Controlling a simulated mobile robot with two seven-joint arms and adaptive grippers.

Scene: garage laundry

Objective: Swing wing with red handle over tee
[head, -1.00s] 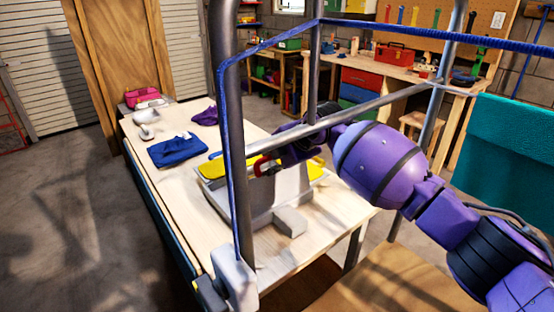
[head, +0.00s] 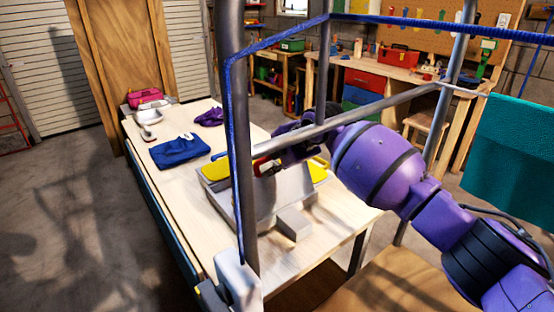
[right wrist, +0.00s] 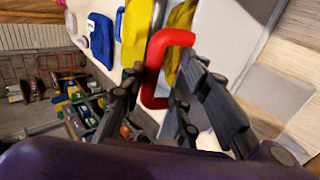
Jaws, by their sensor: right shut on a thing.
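The folding board lies on the pale table, with the yellow tee (head: 216,170) on it; the tee also shows in the right wrist view (right wrist: 136,35). A grey wing (head: 268,192) of the board appears raised and tilted, and hides the middle of the tee. Its red handle (right wrist: 151,70) is a bent bar, seen small in the head view (head: 261,166). My right gripper (right wrist: 160,95) is shut on the red handle; in the head view (head: 278,162) it is partly behind a rack bar. A blue handle (right wrist: 118,24) shows beyond. My left gripper is out of view.
A metal rack (head: 240,170) with a blue-edged frame stands close in front, its bars crossing the view of my right arm. A folded blue garment (head: 180,151), a purple cloth (head: 209,116) and a pink container (head: 144,97) are on the table (head: 180,205). A teal towel (head: 515,145) hangs right.

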